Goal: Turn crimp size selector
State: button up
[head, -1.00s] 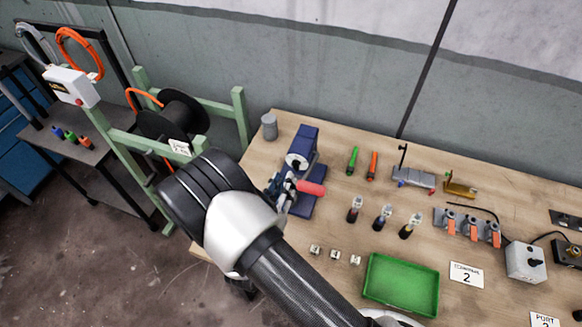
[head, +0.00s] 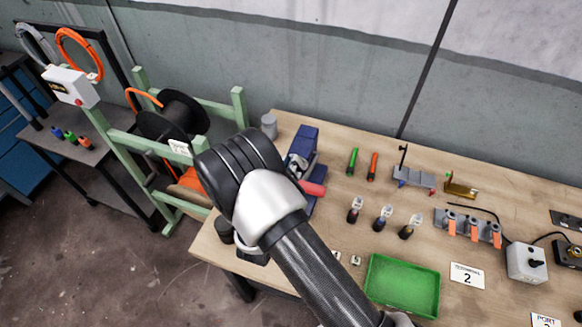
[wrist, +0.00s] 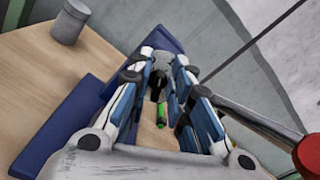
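The dark blue crimp press (head: 305,140) stands at the left end of the bench, with its red handle (head: 313,188) pointing right. My wrist and arm cover its front lower part in the head view. In the wrist view the blue press body (wrist: 62,125) is at the left, and the red handle end (wrist: 311,155) on a metal rod is at the right. My gripper (wrist: 163,64) has its two blue-and-white fingers apart, with a small grey part between or just beyond the tips. I cannot tell whether that part is the selector or whether the fingers touch it.
A grey can (head: 269,126) stands behind the press. A green tray (head: 402,286) and several bottles are nearer. A cable reel (head: 172,120) on a green frame stands left of the bench.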

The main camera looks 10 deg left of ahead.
grip_shut()
jog(key=shift+d+m+b, duration=0.2)
jog(key=shift+m+b, duration=0.65)
jog(key=shift+m, duration=0.55)
jog(key=shift+d+m+b, duration=0.15)
jog(key=shift+m+b, duration=0.7)
jog(key=shift+m, duration=0.55)
jog(key=shift+o, duration=2.2)
grip_release()
jog(key=shift+r, duration=0.1)
jog(key=shift+s, duration=0.15)
jog(key=s+a, duration=0.1)
jog(key=s, duration=1)
jog(key=shift+s+a, duration=0.3)
jog(key=shift+s, duration=0.1)
